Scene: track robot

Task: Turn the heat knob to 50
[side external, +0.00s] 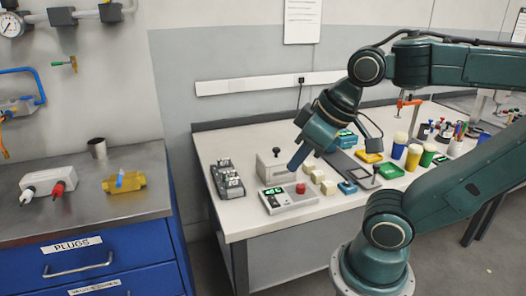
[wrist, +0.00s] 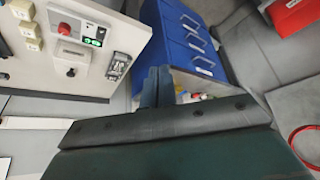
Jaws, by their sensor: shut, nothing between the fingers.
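A white control unit (side external: 272,210) lies near the front edge of the white bench, with a green-lit display (side external: 275,197) and a red round knob (side external: 301,188). The display figures are too small to read surely. No knob label is legible. In the wrist view the unit shows at the upper left, with its red knob (wrist: 64,28) and green display (wrist: 92,42). My gripper (side external: 293,167) is shut and empty. In the side view its tip appears above and behind the unit, apart from the knob. In the wrist view its fingers (wrist: 157,86) point away from the unit.
A grey box with a black lever (side external: 276,153) stands behind the unit. A dark switch block (side external: 227,180) is to its left, cream blocks (side external: 318,176) to its right. The blue drawer cabinet (side external: 90,262) stands across a gap at left.

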